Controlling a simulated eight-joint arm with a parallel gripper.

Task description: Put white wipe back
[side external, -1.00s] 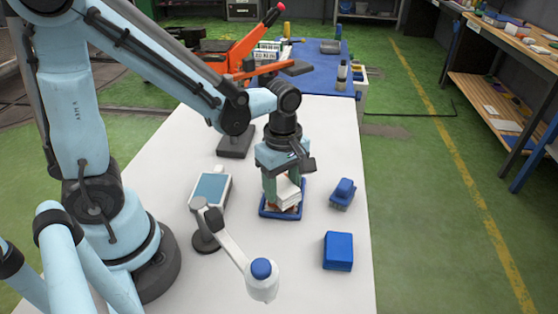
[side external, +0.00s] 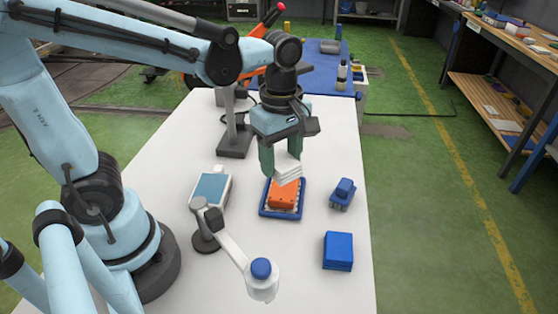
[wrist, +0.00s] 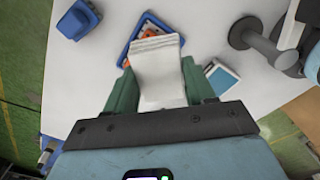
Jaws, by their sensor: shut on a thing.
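My gripper (side external: 281,165) is shut on a white wipe (side external: 288,172), a folded stack with layered edges. It holds the wipe in the air above a blue tray (side external: 266,211). In the wrist view the white wipe (wrist: 158,75) sits between the two green fingers and hides part of the blue tray (wrist: 133,32). An orange block-like thing (side external: 283,195) lies in the tray below the wipe. It is partly hidden by the wipe in the wrist view.
A blue block (side external: 338,251) and a blue brush-like object (side external: 343,193) stand right of the tray. A device with a teal screen (side external: 211,190) and a jointed lamp-like arm (side external: 232,245) stand left of it. The white table (side external: 170,160) has clear room at the back left.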

